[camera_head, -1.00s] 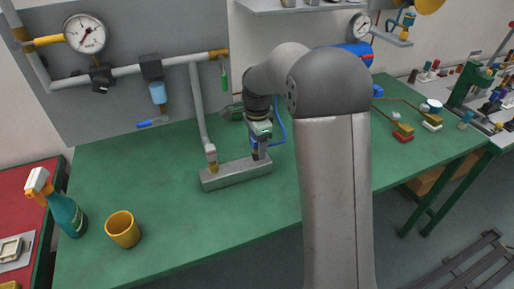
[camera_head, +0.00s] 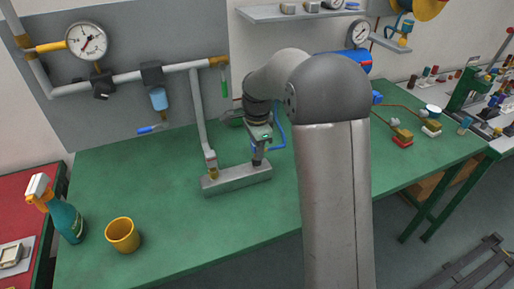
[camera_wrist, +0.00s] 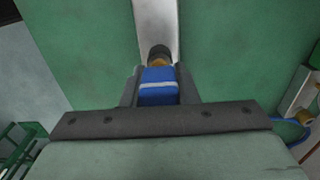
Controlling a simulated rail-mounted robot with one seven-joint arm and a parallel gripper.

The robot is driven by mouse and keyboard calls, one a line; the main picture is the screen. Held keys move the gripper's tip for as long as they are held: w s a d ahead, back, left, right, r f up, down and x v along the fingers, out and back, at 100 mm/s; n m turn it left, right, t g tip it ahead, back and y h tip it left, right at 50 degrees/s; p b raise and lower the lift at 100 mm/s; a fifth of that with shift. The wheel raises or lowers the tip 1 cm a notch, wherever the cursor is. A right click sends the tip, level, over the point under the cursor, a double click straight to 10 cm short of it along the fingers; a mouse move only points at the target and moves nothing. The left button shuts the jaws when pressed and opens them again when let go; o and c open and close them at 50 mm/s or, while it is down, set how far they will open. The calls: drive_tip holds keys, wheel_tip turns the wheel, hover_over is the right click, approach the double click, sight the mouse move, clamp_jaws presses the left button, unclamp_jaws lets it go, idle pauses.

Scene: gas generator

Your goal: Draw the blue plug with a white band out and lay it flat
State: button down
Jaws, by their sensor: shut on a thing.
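The blue plug with a white band (camera_wrist: 158,90) is between the jaws of my gripper (camera_wrist: 159,84) in the wrist view. A brass collar and a dark round end show beyond its blue body. My gripper is shut on the plug. In the head view my gripper (camera_head: 258,148) points down over the right end of the grey metal block (camera_head: 225,184), with a dark piece below the fingers at the block's top. The block also shows in the wrist view (camera_wrist: 153,18). I cannot tell whether the plug's end is still inside the block.
A grey pipe (camera_head: 200,115) with a brass fitting meets the block's left end. A blue hose (camera_head: 282,130) lies behind my gripper. A yellow cup (camera_head: 122,235) and spray bottle (camera_head: 63,215) stand at the left. The green bench top (camera_head: 150,185) is clear around the block's front and left.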

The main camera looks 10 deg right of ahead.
drive_tip(key=shift+r+p, duration=1.45)
drive_tip(key=shift+r, duration=0.7)
drive_tip(key=shift+r, duration=0.15)
drive_tip(key=shift+r+p, duration=1.15)
drive_tip(key=shift+r, duration=0.2)
drive_tip(key=shift+s+f+n, duration=0.3)
drive_tip(key=shift+f+n, duration=0.15)
drive_tip(key=shift+n, duration=0.35)
drive_tip(key=s+f+n, duration=0.6)
drive_tip(key=f+n, duration=0.1)
drive_tip(key=n, duration=0.7)
drive_tip(key=shift+s+n, duration=0.2)
drive_tip(key=shift+n, duration=0.1)
